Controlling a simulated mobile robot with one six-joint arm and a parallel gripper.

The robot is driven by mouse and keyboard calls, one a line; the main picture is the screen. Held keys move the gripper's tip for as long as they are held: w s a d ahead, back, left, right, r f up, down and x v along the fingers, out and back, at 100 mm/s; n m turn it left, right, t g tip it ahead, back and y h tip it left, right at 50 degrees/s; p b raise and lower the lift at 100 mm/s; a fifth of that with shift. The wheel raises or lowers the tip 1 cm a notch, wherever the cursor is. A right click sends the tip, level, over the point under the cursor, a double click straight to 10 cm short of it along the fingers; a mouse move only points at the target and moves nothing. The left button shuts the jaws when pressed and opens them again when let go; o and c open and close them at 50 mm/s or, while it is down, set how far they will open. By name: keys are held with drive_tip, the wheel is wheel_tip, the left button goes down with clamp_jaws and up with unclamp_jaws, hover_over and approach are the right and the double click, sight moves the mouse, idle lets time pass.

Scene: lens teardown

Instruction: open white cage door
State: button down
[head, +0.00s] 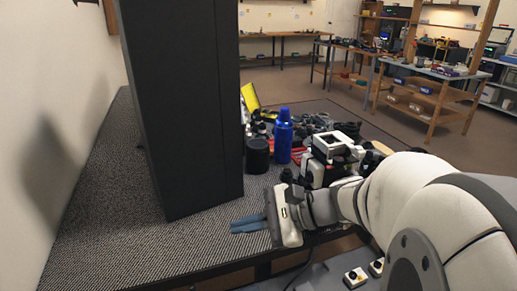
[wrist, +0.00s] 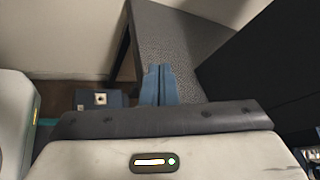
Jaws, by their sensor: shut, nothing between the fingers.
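No white cage door can be made out in either view. My gripper (head: 236,226) has its blue fingers together and empty, pointing left low over the front part of the grey speckled table top (head: 110,225). In the wrist view the fingers (wrist: 159,69) lie side by side with the table top behind them. A tall black box-like body (head: 185,110) stands on the table beyond and left of the fingers, apart from them. Its dark side also shows at the right of the wrist view (wrist: 265,75). Its far faces are hidden.
A blue bottle (head: 283,137), a black cylinder (head: 257,156) and crowded small parts stand right of the black body. A white wall (head: 60,80) borders the table on the left. The table top at front left is clear. Workbenches (head: 430,95) stand farther back.

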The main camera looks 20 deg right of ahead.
drive_tip(key=w+d+f+m+t+y+b, duration=0.2)
drive_tip(key=w+d+f+m+t+b, duration=0.1)
drive_tip(key=w+d+m+t+b, duration=0.3)
drive_tip(key=m+t+h+b, duration=1.1)
drive_tip(key=m+t+h, duration=0.25)
drive_tip(key=t, duration=0.25)
approach(346, 143)
drive_tip(key=r, duration=0.1)
drive_tip(key=w+r, duration=0.1)
drive_tip(key=shift+d+r+y+b, duration=0.35)
drive_tip(key=shift+d+b, duration=0.05)
